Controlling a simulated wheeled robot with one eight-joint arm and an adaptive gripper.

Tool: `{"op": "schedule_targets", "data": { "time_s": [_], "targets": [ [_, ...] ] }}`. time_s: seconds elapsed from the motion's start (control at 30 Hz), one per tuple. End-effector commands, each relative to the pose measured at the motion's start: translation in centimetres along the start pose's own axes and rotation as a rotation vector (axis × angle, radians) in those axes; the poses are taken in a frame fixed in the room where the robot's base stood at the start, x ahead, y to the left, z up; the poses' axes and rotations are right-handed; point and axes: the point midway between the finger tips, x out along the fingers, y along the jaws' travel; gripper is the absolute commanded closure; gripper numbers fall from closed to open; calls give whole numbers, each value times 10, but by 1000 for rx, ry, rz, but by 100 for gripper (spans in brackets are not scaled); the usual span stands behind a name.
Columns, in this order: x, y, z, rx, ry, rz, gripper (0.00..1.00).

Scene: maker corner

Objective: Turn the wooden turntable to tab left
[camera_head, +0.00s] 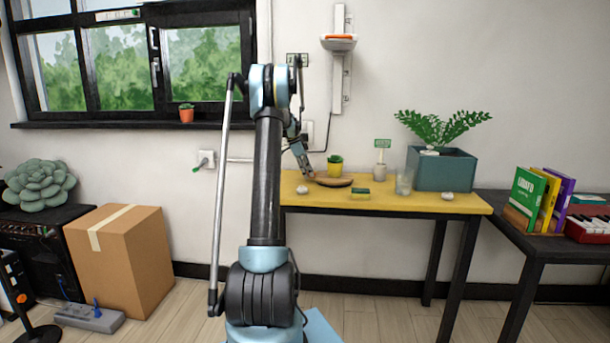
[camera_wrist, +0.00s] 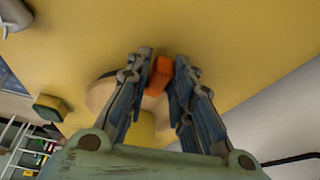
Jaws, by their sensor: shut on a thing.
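The wooden turntable (camera_head: 338,183) lies on the yellow table (camera_head: 420,202); part of its tan disc also shows in the wrist view (camera_wrist: 100,93). My gripper (camera_head: 309,175) reaches down to its left side in the head view. In the wrist view my gripper (camera_wrist: 161,70) is shut on the orange tab (camera_wrist: 158,77) at the turntable's edge, a finger on each side. The tab cannot be made out in the head view. A yellow pot (camera_head: 335,168) with a green plant stands at the turntable; its yellow side shows between my fingers in the wrist view (camera_wrist: 142,128).
A green-and-yellow sponge (camera_head: 360,194) lies at the table's front, right of the turntable. A glass (camera_head: 404,184), pale stones (camera_head: 447,196), a small sign pot (camera_head: 381,171) and a teal planter (camera_head: 443,170) stand farther right. The back wall is close behind.

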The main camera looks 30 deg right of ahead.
Motion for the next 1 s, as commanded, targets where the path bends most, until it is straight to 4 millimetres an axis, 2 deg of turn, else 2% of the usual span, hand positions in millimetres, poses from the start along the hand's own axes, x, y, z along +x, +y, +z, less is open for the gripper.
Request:
{"op": "schedule_targets", "data": {
  "time_s": [0.37, 0.4, 0.43, 0.77, 0.87, 1.0],
  "targets": [
    [0, -4, -4, -1, 4, -9, 100],
    [0, -4, -4, 0, 4, -8, 69],
    [0, -4, -4, 0, 4, -8, 62],
    [0, -2, -3, 1, 2, -5, 62],
    [-6, -2, -2, 0, 2, -4, 62],
    [-24, -1, -2, 0, 2, -5, 62]
  ]
}}
